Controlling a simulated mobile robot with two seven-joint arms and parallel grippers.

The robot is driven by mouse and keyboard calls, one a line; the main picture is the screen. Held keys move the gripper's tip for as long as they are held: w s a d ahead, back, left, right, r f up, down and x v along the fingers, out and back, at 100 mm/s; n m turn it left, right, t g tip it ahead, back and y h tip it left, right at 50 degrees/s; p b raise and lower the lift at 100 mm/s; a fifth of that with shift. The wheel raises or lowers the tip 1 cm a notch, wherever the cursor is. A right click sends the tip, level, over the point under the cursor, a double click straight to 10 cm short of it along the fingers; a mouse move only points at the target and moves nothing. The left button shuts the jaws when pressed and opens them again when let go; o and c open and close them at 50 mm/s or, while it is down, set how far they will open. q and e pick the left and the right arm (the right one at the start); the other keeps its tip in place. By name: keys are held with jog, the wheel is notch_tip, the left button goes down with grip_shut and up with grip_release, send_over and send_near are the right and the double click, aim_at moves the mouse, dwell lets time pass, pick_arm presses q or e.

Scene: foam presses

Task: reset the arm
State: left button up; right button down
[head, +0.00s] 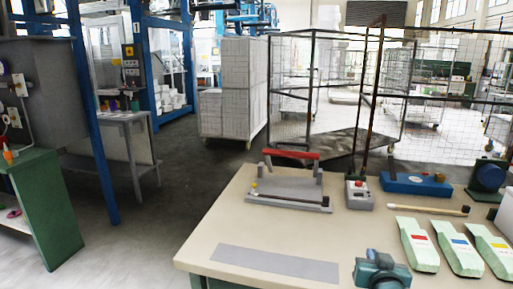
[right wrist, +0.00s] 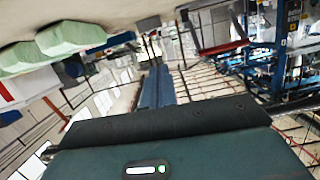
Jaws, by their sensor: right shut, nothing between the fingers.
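My right gripper (head: 374,256) shows at the bottom of the head view, over the front part of the beige table (head: 232,222). In the right wrist view its blue fingers (right wrist: 155,88) are together, with nothing between them. It is apart from the pale green foam pieces (head: 418,246), which lie to its right on the table. Foam pieces also show at the upper left of the right wrist view (right wrist: 72,36). My left gripper is in neither view.
A grey press with a red handle (head: 292,154) stands at the table's back left. Behind the foam are a small control box (head: 359,194), a blue block (head: 415,184) and a brush-like stick (head: 428,209). A flat grey strip (head: 275,264) lies front left. Wire cages stand behind.

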jog(key=s+a+f+n+g+y, duration=0.1)
jog(key=s+a+f+n+y, duration=0.15)
jog(key=s+f, duration=0.35)
jog(key=s+a+f+n+g+y, duration=0.1)
jog(key=s+a+f, duration=0.2)
jog(key=s+f, duration=0.3)
jog(key=s+a+f+n+g+y, duration=0.1)
jog(key=s+a+f, duration=0.2)
jog(key=s, duration=0.4)
jog(key=s+a+f+n+g+y, duration=0.1)
jog(key=s+a+f, duration=0.3)
jog(key=s, duration=0.4)
jog(key=shift+s+f+g+y, duration=0.25)
jog(key=shift+f+g+y, duration=0.15)
jog(key=shift+f, duration=0.5)
jog(key=shift+a, duration=0.1)
jog(key=shift+s, duration=0.1)
